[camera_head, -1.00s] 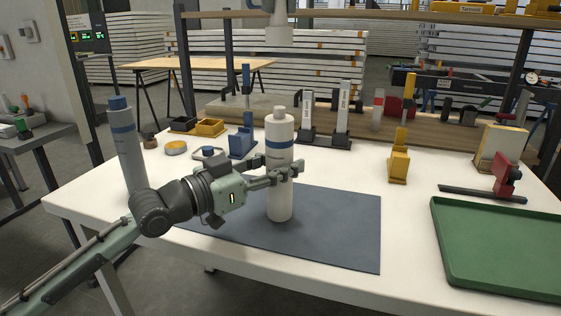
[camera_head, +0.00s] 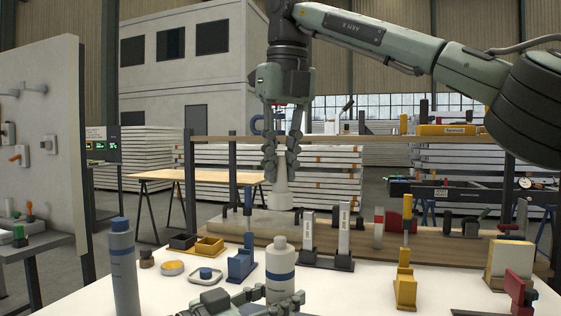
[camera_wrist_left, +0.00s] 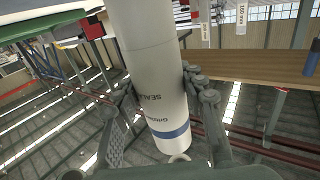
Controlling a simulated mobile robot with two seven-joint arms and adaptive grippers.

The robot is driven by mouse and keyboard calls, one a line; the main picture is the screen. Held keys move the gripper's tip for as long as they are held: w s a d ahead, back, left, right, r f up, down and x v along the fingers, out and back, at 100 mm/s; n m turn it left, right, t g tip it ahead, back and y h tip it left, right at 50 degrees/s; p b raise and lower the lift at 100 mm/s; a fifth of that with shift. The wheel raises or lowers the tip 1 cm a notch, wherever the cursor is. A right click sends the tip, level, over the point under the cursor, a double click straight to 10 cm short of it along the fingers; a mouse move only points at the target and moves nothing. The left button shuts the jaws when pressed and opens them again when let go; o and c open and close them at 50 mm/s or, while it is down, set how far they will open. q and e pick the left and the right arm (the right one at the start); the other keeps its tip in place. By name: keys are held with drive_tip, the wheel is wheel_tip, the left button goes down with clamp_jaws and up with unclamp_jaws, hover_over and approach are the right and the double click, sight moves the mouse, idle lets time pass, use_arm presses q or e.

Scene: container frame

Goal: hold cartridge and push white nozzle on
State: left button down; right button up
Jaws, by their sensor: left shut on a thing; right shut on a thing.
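The white cartridge (camera_head: 281,270) with a blue band stands upright in the lower middle of the head view. My left gripper (camera_head: 272,298) is shut around its body; its lower part is cut off by the frame. In the left wrist view the cartridge (camera_wrist_left: 155,75) lies between the fingers of my left gripper (camera_wrist_left: 163,95). My right gripper (camera_head: 281,163) points down from above and is shut on the white nozzle (camera_head: 280,190). The nozzle hangs above the cartridge's top, with a visible gap between them in the head view.
A grey cartridge with a blue cap (camera_head: 123,265) stands at the left of the white table. Blue (camera_head: 241,264) and yellow (camera_head: 405,282) holders and two labelled stands (camera_head: 309,238) are close by. A wooden shelf (camera_head: 390,139) crosses behind my right gripper.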

sight(281, 193)
drive_tip(key=shift+f, duration=0.1)
drive_tip(key=shift+f, duration=2)
drive_tip(key=shift+f, duration=1.55)
drive_tip(key=o, duration=0.9)
drive_tip(key=shift+o, duration=0.4)
drive_tip(key=shift+r, duration=0.15)
drive_tip(key=r, duration=0.4)
drive_tip(key=s+r, duration=0.1)
drive_tip(key=r, duration=0.6)
drive_tip(key=shift+s+d+r, duration=0.3)
drive_tip(key=shift+d+r, duration=0.05)
drive_tip(key=shift+d, duration=0.05)
use_arm(q)
drive_tip(key=c, duration=0.8)
unclamp_jaws()
